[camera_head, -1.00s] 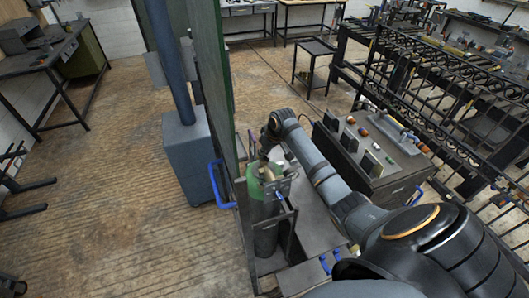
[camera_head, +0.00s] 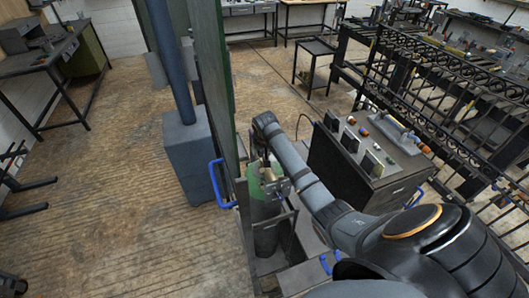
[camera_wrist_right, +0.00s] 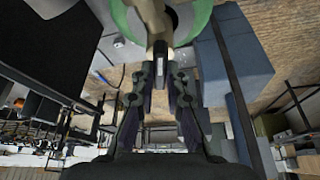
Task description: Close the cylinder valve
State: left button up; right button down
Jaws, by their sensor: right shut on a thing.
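A gas cylinder (camera_head: 265,215) with a green shoulder stands upright in a metal holder beside the tall green panel. Its brass-coloured valve (camera_head: 267,173) is at the top, with a gauge or fitting at its right side. In the right wrist view the valve (camera_wrist_right: 153,18) comes in from the top, with the green shoulder (camera_wrist_right: 199,18) around it. My right gripper (camera_wrist_right: 161,62) is shut on the valve's small end piece, between its fingertips. In the head view the right arm reaches over the valve from the right and partly hides the fingers. My left gripper is out of view.
The tall green panel (camera_head: 222,90) stands close left of the cylinder. A blue-grey base with a post (camera_head: 188,150) is farther left. A dark cabinet (camera_head: 370,165) with items on top is to the right, before black iron gates (camera_head: 440,90).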

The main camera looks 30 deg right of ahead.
jog(key=m, duration=0.2)
jog(key=m+g+h, duration=0.1)
jog(key=m, duration=0.2)
jog(key=shift+w+a+m+g+h, duration=0.1)
jog(key=shift+a+m+g+h, duration=0.05)
jog(key=shift+m+g+h, duration=0.15)
jog(key=m+g, duration=0.1)
jog(key=m, duration=0.2)
jog(key=shift+w+f, duration=0.1)
jog(key=m+g+b, duration=0.1)
jog(key=m, duration=0.2)
jog(key=shift+m+h+b, duration=0.3)
jog(key=shift+w+m+g+b, duration=0.1)
jog(key=shift+m+g+b, duration=0.45)
jog(key=shift+m, duration=0.45)
jog(key=c, duration=1.4)
grip_release()
